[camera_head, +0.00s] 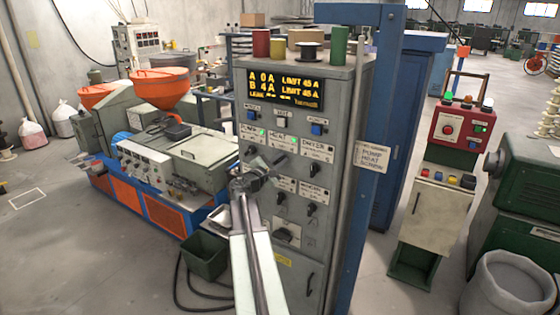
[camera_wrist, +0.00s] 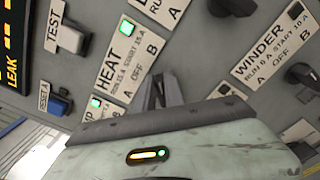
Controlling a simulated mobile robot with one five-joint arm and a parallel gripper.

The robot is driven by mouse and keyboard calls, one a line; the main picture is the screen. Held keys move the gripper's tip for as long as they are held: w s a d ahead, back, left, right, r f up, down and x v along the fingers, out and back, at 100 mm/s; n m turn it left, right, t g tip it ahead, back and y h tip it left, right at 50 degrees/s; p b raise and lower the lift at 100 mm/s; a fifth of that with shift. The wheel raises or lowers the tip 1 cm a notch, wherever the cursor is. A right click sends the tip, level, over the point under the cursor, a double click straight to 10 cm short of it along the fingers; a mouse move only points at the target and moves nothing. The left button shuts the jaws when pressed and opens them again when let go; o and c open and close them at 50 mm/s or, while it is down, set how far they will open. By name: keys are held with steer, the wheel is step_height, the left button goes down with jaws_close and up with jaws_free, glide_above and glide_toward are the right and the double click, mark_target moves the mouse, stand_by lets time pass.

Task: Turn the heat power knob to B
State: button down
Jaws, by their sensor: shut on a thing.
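The HEAT label (camera_wrist: 128,60) with its A, OFF and B marks is on the grey panel in the wrist view, and its green lamp (camera_wrist: 127,27) is lit. My gripper (camera_wrist: 160,93) is shut at the knob spot beside this label. The heat knob is hidden between and behind the fingers, so I cannot tell where it points. In the head view my gripper (camera_head: 262,168) is against the panel below the HEAT label (camera_head: 277,143). The display (camera_head: 286,88) reads A 0 A and B 4 A, each with a 45 A limit.
The winder knob (camera_wrist: 302,76) and its label (camera_wrist: 275,40) are to the right in the wrist view. Other dark knobs, such as the dryer knob (camera_head: 309,168), sit close around my gripper. A blue post (camera_head: 365,150) stands right of the cabinet, and a dark bin (camera_head: 205,256) is on the floor.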

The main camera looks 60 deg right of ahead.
steer(key=shift+f, duration=0.1)
steer(key=c, duration=1.4)
jaws_free()
steer(key=shift+a, duration=0.1)
steer(key=shift+c, duration=0.2)
steer(key=a, duration=0.7)
steer(key=shift+a, duration=0.35)
